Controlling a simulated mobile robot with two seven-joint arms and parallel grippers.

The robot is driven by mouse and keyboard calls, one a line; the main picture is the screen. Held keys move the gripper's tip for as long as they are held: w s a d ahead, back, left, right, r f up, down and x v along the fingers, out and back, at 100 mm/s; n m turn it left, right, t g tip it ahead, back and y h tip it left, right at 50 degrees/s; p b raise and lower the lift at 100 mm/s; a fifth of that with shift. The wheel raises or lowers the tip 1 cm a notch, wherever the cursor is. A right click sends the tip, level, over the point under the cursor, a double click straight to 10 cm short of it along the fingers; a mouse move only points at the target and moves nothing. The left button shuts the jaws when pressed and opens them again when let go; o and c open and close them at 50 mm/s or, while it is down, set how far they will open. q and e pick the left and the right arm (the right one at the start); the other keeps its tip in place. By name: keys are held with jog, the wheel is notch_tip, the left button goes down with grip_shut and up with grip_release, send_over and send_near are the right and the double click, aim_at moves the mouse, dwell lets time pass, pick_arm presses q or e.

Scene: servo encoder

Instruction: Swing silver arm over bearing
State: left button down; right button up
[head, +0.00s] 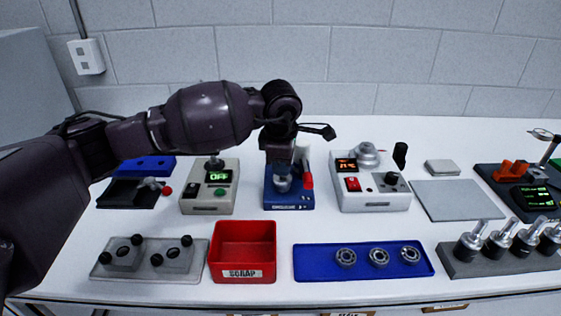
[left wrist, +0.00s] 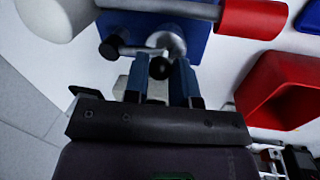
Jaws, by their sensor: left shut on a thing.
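A blue press-like fixture (head: 289,201) stands on the table at mid-picture, with a red-gripped handle (head: 307,175) at its right side. My left gripper (head: 281,160) reaches down over it from above and hides much of its upper part. In the left wrist view the blue base (left wrist: 204,42) lies beyond my left gripper (left wrist: 161,80). A thin silver arm (left wrist: 138,50) crosses there beside a round silver part (left wrist: 171,43). The fingers are shut on a black knob (left wrist: 160,68) by the silver arm. Three bearings, one of them the middle ring (head: 378,257), lie on a blue tray (head: 318,271). My right gripper is out of view.
A red scrap bin (head: 248,273) stands in front of the fixture. A green-display box (head: 206,208) stands to the left and an orange-display box (head: 377,204) to the right. A grey knob plate (head: 145,271) lies front left. A grey mat (head: 456,201) lies bare at right.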

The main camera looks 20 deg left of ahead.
pick_arm(q)
jog(key=c, duration=1.1)
grip_release()
jog(key=shift+d, duration=0.1)
jog(key=shift+o, duration=0.8)
notch_tip(320, 180, up, 11)
jog(key=s+p, duration=0.1)
jog(key=s, duration=0.1)
jog(key=shift+d+f, duration=0.15)
jog(key=shift+f, duration=0.05)
